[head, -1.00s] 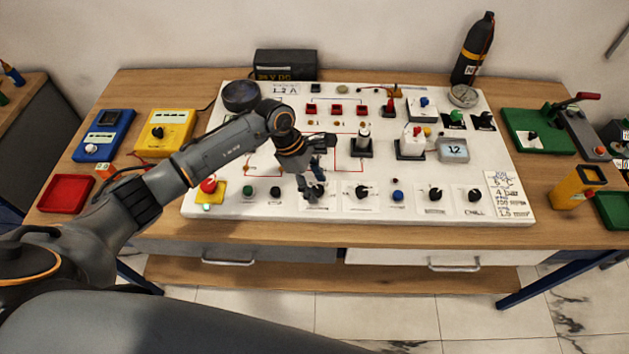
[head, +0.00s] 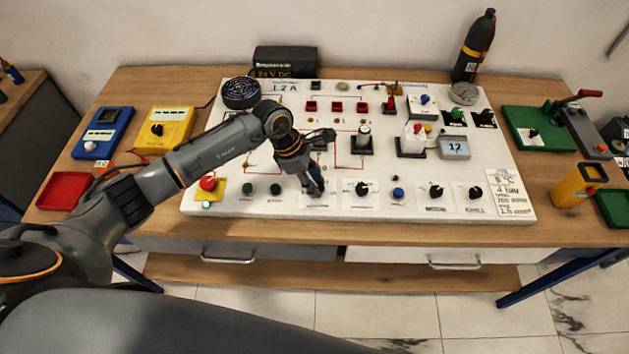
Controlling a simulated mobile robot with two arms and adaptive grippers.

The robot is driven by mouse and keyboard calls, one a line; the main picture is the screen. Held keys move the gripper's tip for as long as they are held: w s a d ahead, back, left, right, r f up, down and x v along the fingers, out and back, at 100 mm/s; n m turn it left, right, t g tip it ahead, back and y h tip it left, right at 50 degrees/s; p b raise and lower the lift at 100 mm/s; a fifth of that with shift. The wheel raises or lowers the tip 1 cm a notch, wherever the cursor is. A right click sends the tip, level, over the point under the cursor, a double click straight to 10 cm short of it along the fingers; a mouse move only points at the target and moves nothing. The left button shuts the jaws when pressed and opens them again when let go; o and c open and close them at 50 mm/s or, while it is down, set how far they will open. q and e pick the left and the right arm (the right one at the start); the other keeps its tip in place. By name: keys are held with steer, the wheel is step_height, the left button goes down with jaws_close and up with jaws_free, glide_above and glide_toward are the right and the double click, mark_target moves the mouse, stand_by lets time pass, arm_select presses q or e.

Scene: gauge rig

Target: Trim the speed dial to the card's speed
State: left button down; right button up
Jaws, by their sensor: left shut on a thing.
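The white panel (head: 290,211) lies on the bench with a row of knobs and buttons along its front. My left gripper (head: 316,190) reaches down to the front row and is shut on a dial knob there. The fingers hide that knob and its pointer, and its label is too small to read. The written card (head: 509,192) stands at the panel's right end; its small lines are hard to read. Other black dials are to the right: one beside the gripper (head: 362,188), one further along (head: 436,191) and one labelled CHILL (head: 475,192). My right gripper is not in view.
A grey display (head: 454,148) reads 12. A round black fan-like part (head: 240,93) is at the panel's back left. A red button (head: 208,183), a blue button (head: 398,194) and a white-topped post (head: 363,134) stand near the arm. A red tray (head: 63,190) is far left.

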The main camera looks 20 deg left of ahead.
arm_select(q)
steer(key=n+t, duration=0.1)
steer(key=n, duration=0.1)
steer(key=n+t+b, duration=0.1)
steer(key=n, duration=0.2)
steer(key=shift+s+d+n+y, duration=0.1)
steer(key=shift+s+n+y, duration=0.1)
steer(key=shift+n+y, duration=0.15)
stand_by(0.5)
steer(key=c, duration=1)
jaws_free()
steer(key=v, duration=1.2)
steer(key=shift+d+r, duration=0.1)
steer(key=shift+d, duration=0.05)
